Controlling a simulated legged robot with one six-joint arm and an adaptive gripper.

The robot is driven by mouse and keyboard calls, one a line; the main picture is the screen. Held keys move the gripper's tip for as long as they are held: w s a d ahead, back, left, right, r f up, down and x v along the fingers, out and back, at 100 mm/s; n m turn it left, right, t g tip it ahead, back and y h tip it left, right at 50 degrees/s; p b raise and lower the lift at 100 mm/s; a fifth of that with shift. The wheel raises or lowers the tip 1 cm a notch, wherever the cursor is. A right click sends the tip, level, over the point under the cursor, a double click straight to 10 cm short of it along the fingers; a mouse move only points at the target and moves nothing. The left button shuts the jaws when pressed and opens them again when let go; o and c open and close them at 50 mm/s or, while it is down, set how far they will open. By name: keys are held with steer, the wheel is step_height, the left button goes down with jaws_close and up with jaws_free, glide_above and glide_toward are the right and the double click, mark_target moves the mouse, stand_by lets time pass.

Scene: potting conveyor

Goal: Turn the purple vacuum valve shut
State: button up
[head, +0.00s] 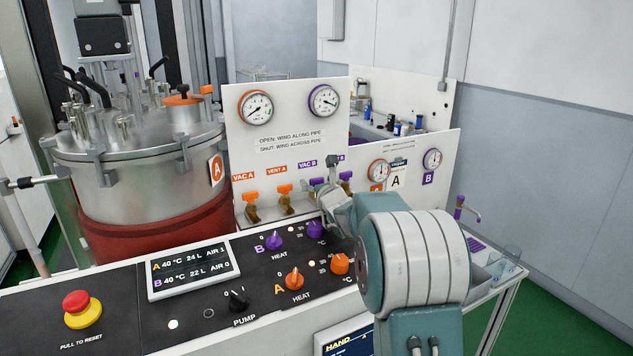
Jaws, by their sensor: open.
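The purple vacuum valve (315,183) stands under the VAC B label (307,163) on the white panel. My gripper (330,180) is open at this valve and hides part of it. I cannot tell whether the fingers touch the wing, nor whether the wing lies along or across its pipe. Another purple valve (346,177) sits just to the right, partly behind my gripper. A sign (290,143) on the panel reads that a wing along the pipe is open and across the pipe is shut.
Orange valves VAC A (250,198) and VENT A (285,190) stand to the left. Two gauges (255,107) (323,101) are above. The black control panel (215,310) with knobs lies in front. A steel vessel (140,165) stands at the left.

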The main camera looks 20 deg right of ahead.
steer(key=shift+w, duration=0.2)
steer(key=shift+c, duration=0.3)
steer(key=c, duration=1.1)
steer(key=shift+r+n+y, duration=0.1)
steer(key=shift+n+y, duration=0.7)
steer(key=shift+y, duration=0.4)
steer(key=o, duration=1.2)
steer(key=shift+c, duration=0.2)
